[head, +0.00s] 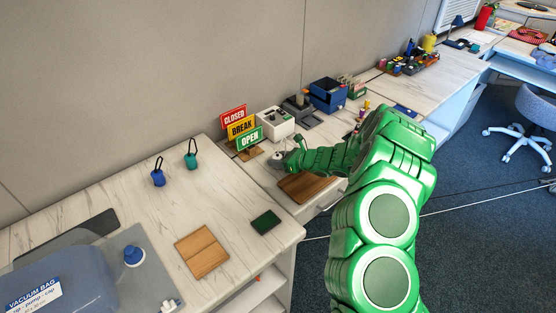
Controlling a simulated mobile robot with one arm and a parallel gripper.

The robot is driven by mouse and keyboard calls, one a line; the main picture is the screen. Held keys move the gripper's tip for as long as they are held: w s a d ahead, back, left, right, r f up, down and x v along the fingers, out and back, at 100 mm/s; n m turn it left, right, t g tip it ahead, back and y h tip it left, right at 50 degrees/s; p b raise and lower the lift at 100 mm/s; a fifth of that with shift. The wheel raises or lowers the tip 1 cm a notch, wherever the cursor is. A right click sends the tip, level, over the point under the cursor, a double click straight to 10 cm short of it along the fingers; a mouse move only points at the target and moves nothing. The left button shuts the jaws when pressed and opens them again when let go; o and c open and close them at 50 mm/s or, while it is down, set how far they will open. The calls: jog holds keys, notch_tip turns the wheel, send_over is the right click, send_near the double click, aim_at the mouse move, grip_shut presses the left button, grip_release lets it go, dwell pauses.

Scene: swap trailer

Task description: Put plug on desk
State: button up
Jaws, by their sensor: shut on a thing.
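My green arm reaches over the desk. My gripper (287,160) is small in the head view, low over the desk beside the sign stand, partly hidden by my arm. It is shut on a small pale grey thing (279,157); I cannot tell whether this is the plug. The pale marbled desk (150,215) runs along the wall. A blue piece (158,178) and a teal piece (191,161), each with a black loop, stand upright on the left desk section, apart from my gripper.
Signs reading CLOSED, BREAK and OPEN (249,138) stand behind my gripper. A brown board (307,187) lies close to my arm. A wooden board (201,251), a dark green pad (266,222) and a VACUUM BAG (60,285) lie left. Bare desk lies between them.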

jog(key=shift+f, duration=0.1)
jog(key=o, duration=1.1)
jog(key=shift+c, duration=0.2)
jog(key=shift+s+d+r, duration=0.15)
jog(key=shift+d+r, duration=0.05)
jog(key=shift+d, duration=0.15)
jog(key=v, duration=1.1)
jog(key=shift+s+d, duration=0.1)
jog(key=shift+s, duration=0.05)
